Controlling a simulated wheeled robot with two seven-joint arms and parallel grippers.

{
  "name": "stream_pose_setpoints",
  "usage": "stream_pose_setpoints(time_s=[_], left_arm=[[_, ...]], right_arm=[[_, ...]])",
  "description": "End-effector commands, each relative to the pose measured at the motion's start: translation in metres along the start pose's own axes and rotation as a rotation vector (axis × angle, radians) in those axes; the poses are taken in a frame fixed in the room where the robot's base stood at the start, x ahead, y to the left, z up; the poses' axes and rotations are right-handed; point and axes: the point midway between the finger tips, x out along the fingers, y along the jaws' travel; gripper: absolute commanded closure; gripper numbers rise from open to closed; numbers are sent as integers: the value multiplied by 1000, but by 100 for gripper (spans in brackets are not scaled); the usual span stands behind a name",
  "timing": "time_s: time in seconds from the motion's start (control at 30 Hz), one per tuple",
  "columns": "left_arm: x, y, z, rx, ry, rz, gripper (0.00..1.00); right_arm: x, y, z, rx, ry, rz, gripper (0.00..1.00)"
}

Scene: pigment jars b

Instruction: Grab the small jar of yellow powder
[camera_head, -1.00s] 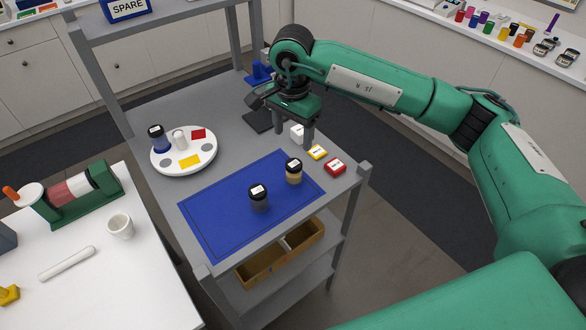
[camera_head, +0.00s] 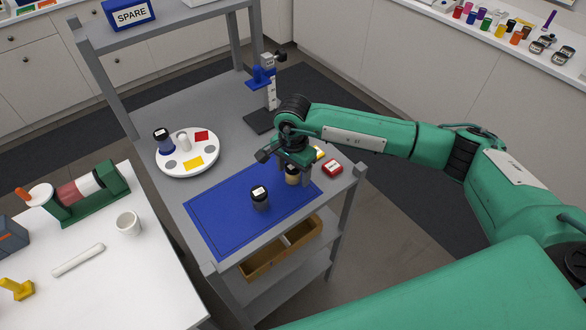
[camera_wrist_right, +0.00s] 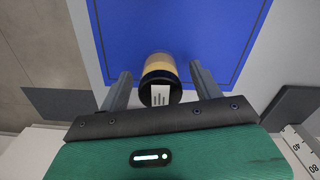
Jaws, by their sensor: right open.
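A small jar with tan-yellow powder and a black lid (camera_head: 292,179) stands on the blue mat (camera_head: 225,222), partly hidden by my right gripper in the head view. The wrist view shows the jar (camera_wrist_right: 160,68) between the two fingers, with a white label on its lid. My right gripper (camera_head: 290,170) is open, its fingers on either side of the jar; I see gaps between fingers and jar. A second small jar, with dark grey contents (camera_head: 260,199), stands on the mat to the left. My left gripper is not in view.
A red box (camera_head: 332,168) and a yellow box (camera_head: 319,153) lie near the cart's right edge. A round white tray (camera_head: 206,160) with a blue jar (camera_head: 163,141) is to the left. A stand with a blue part (camera_head: 263,77) is behind. The mat's left part is clear.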

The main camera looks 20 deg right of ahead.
Motion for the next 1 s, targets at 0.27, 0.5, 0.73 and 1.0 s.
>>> stream_pose_setpoints(time_s=[0.27,0.5,0.73,1.0], left_arm=[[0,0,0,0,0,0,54],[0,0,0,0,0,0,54],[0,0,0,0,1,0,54],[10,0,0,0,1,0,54]], right_arm=[[2,0,0,0,0,0,44],[1,0,0,1,0,0,83],[0,0,0,1,0,-1,83],[-20,-1,-1,1,1,-5,83]])
